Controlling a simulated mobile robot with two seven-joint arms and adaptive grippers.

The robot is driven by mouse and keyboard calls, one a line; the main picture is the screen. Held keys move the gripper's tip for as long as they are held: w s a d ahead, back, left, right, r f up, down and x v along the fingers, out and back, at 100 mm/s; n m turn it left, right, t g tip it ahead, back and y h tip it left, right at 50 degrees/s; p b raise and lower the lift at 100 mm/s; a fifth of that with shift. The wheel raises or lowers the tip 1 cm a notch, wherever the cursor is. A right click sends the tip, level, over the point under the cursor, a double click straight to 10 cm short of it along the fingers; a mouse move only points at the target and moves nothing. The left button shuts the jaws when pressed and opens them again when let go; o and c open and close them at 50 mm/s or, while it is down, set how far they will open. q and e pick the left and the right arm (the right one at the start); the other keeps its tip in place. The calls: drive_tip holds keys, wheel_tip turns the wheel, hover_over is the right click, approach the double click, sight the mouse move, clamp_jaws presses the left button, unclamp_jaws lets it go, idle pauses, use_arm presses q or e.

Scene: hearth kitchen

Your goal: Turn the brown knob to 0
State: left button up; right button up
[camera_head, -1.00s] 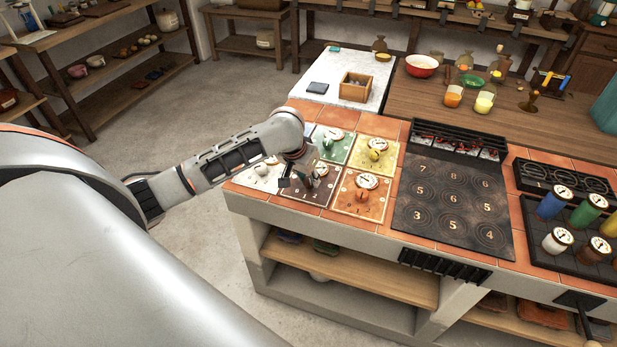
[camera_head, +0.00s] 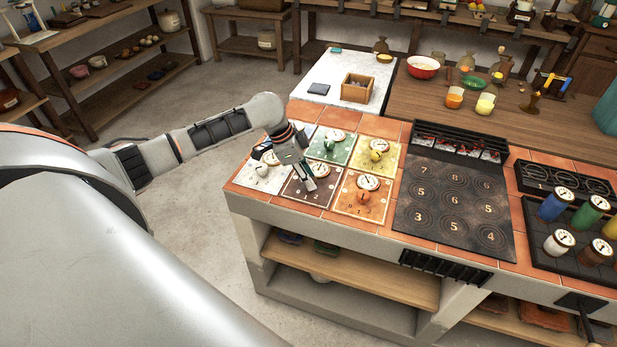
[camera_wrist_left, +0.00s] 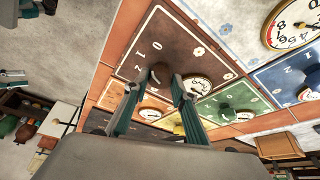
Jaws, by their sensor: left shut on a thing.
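The brown plate (camera_head: 300,197) lies at the front left of the tiled counter, with a white dial (camera_head: 320,170) at its upper right. My left gripper (camera_head: 309,183) reaches down over this plate from the upper left. In the left wrist view, the gripper (camera_wrist_left: 158,78) has its two fingers on either side of the dark brown knob (camera_wrist_left: 158,74), shut on it. The numbers 0, 1 and 2 are printed on the brown plate (camera_wrist_left: 180,42) around the knob. The fingers partly hide the knob, so where it points cannot be told. My right gripper is not in view.
Close by are a white plate (camera_head: 258,184), a green plate (camera_head: 318,150), a yellow plate (camera_head: 385,157) and an orange plate (camera_head: 352,206), each with a knob and dial. A dark numbered hob (camera_head: 452,205) lies to the right.

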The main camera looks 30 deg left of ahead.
use_arm(q)
drive_tip(key=m+g, duration=0.1)
drive_tip(key=m, duration=0.2)
drive_tip(key=shift+w+h, duration=0.15)
drive_tip(key=shift+h, duration=0.15)
drive_tip(key=shift+m+g, duration=0.4)
drive_tip(key=shift+m, duration=0.5)
drive_tip(key=o, duration=1.1)
drive_tip(key=shift+a, duration=0.1)
drive_tip(key=v, duration=1.2)
drive_tip(key=shift+f, duration=0.1)
